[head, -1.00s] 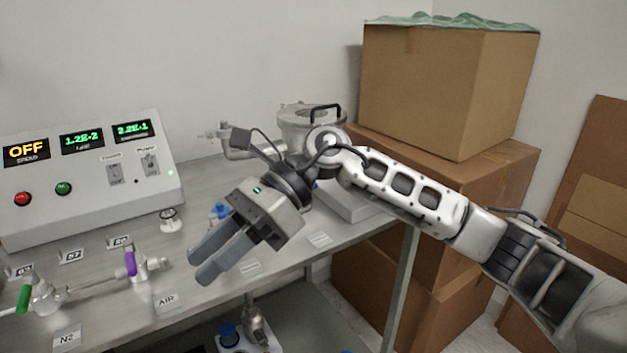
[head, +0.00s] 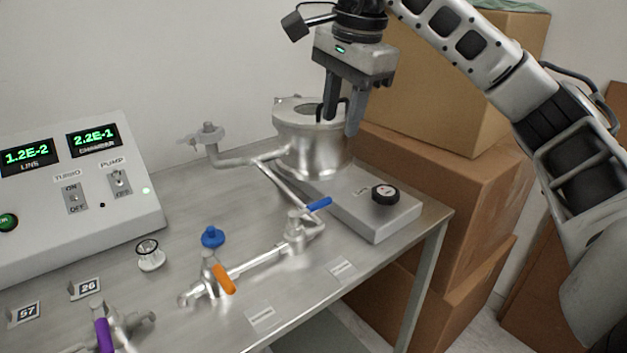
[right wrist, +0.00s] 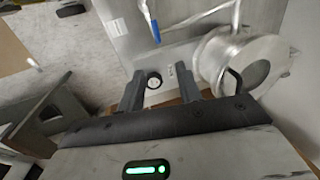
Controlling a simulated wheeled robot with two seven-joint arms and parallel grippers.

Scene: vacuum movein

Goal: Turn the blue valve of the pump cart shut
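A valve with a blue lever (head: 318,203) sits on the thin metal pipe in front of the silver chamber. The blue lever also shows at the top of the right wrist view (right wrist: 155,32). My right gripper (head: 341,124) points down above the right side of the silver chamber (head: 312,150), behind and above the blue lever and apart from it. It is open and empty; its two spread fingers also show in the right wrist view (right wrist: 158,88). My left gripper is not in view.
An orange lever valve (head: 224,279), a blue knob (head: 212,237) and a purple lever valve (head: 103,335) stand to the left. A grey base with a black knob (head: 385,194) lies right of the chamber. Cardboard boxes (head: 450,190) stand behind. The control panel (head: 85,185) is at left.

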